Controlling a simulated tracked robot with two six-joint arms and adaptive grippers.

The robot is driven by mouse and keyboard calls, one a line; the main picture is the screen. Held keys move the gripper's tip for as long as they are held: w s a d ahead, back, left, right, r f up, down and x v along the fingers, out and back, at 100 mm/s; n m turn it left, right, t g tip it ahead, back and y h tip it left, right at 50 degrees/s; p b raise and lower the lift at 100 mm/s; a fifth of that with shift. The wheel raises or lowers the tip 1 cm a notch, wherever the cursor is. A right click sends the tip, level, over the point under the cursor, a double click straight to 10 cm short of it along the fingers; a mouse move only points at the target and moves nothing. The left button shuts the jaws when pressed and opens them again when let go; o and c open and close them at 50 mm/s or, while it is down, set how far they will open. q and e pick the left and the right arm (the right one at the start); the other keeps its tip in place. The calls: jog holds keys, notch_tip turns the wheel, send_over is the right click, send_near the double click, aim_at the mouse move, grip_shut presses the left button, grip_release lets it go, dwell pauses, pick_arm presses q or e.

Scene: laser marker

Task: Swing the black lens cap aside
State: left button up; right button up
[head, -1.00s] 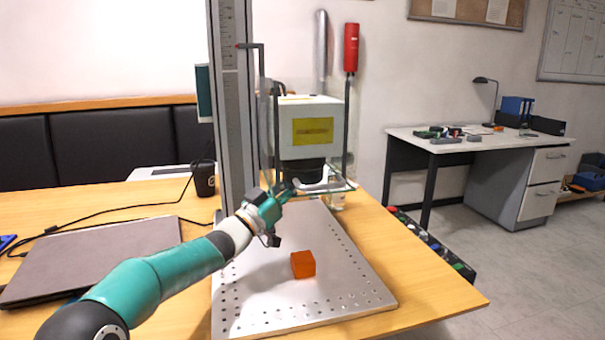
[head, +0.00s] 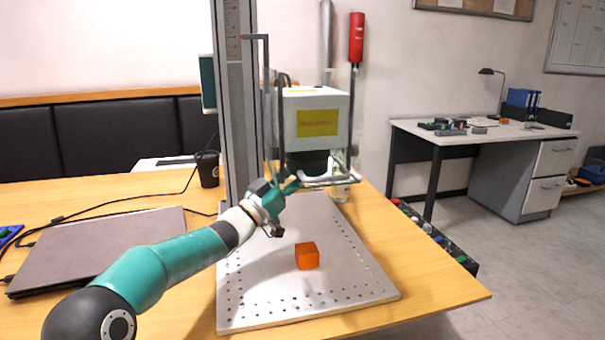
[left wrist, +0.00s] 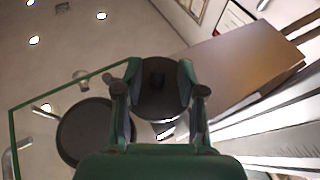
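The laser marker head (head: 316,122) is a white box with a yellow label on a grey column. Its dark lens part (head: 308,163) shows underneath. My left gripper (head: 290,186) is just below and left of it. In the left wrist view, which looks up, the two fingers (left wrist: 160,92) are apart with nothing clearly held. A dark round part, seemingly the lens opening, shows between them. A large black disc, apparently the lens cap (left wrist: 84,132), lies left of that opening, partly overlapped by the left finger. Contact cannot be told. My right gripper is not in view.
An orange cube (head: 307,256) sits on the perforated metal plate (head: 262,295). Clear guard panels with a green edge (left wrist: 12,150) stand close around the head. A closed laptop (head: 95,245), cables and a black cup (head: 207,169) are to the left.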

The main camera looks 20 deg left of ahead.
pick_arm(q)
jog(key=v, duration=0.7)
jog(key=shift+s+a, duration=0.15)
dwell(0.3)
